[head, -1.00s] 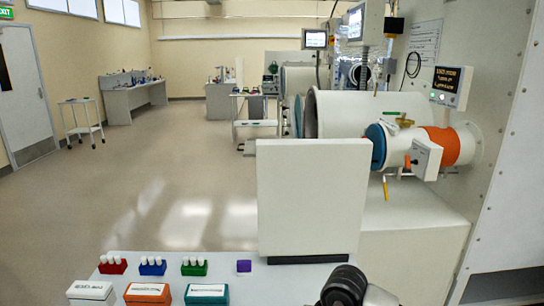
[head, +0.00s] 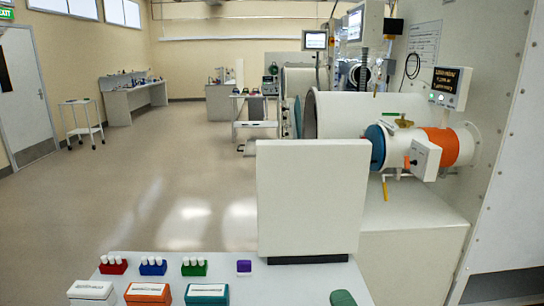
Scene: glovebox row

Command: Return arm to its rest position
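Neither of my grippers shows in the head view, and no part of my arms can be made out with certainty. What either gripper holds cannot be seen. A small rounded green shape (head: 342,298) shows at the bottom edge, at the front of the pale table (head: 285,285); it is cut off by the frame and I cannot tell what it is.
The table holds red (head: 113,266), blue (head: 153,267) and green (head: 194,267) vial racks, a purple block (head: 244,266), and white, orange and teal boxes (head: 207,294). A white upright panel (head: 312,200) stands behind. The glovebox port (head: 400,148) is at right. Open floor (head: 160,190) lies left.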

